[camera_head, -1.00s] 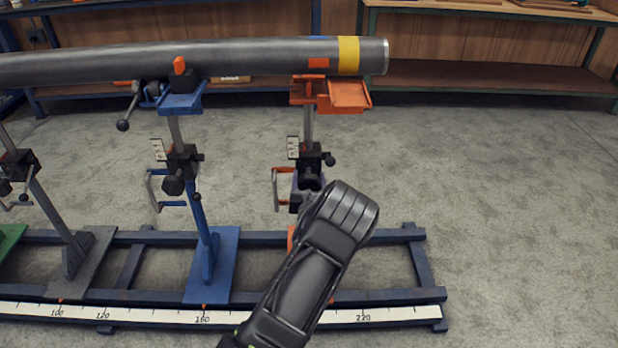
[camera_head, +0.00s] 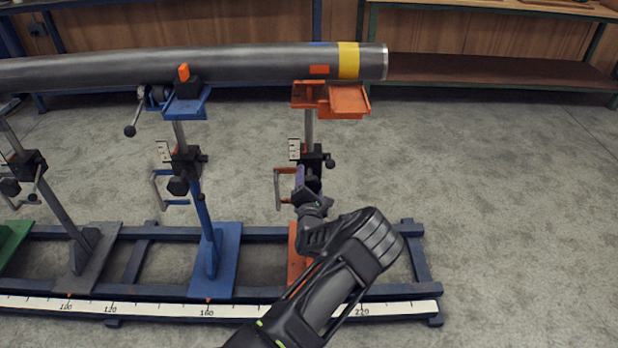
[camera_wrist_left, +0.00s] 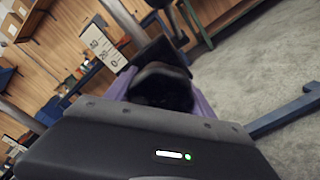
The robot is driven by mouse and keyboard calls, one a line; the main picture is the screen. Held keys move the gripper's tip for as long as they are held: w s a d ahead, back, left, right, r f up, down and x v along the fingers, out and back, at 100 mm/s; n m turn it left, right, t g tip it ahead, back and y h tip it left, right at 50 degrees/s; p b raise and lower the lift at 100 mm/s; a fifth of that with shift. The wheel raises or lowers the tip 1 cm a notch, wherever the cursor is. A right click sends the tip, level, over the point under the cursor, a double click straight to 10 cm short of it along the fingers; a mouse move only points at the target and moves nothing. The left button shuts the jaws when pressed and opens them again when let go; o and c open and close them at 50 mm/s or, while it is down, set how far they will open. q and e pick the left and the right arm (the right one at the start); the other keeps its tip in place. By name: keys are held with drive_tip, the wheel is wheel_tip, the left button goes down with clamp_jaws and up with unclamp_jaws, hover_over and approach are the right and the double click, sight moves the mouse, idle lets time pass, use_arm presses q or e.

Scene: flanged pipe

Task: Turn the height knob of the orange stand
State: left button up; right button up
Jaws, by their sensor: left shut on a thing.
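The orange stand has an orange top tray (camera_head: 348,99), a grey post and an orange base (camera_head: 298,258) that my left arm partly covers. Its black height knob (camera_wrist_left: 160,85) sits between the purple fingers of my left gripper in the left wrist view. In the head view my left gripper (camera_head: 308,186) reaches the clamp block (camera_head: 313,160) from below and is shut on the knob. The fingers and wrist hide much of the knob there. My right gripper is not in view.
A long grey pipe (camera_head: 200,66) with a yellow band lies across the stands. A crank handle (camera_head: 283,189) is just left of my gripper. The blue stand (camera_head: 211,258) stands further left on the blue rail frame. The floor to the right is clear.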

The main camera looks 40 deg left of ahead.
use_arm(q)
drive_tip(key=shift+m, duration=0.3)
drive_tip(key=o, duration=1.4)
drive_tip(key=shift+c, duration=0.2)
drive_tip(key=p+v, duration=0.1)
drive_tip(key=v, duration=0.7)
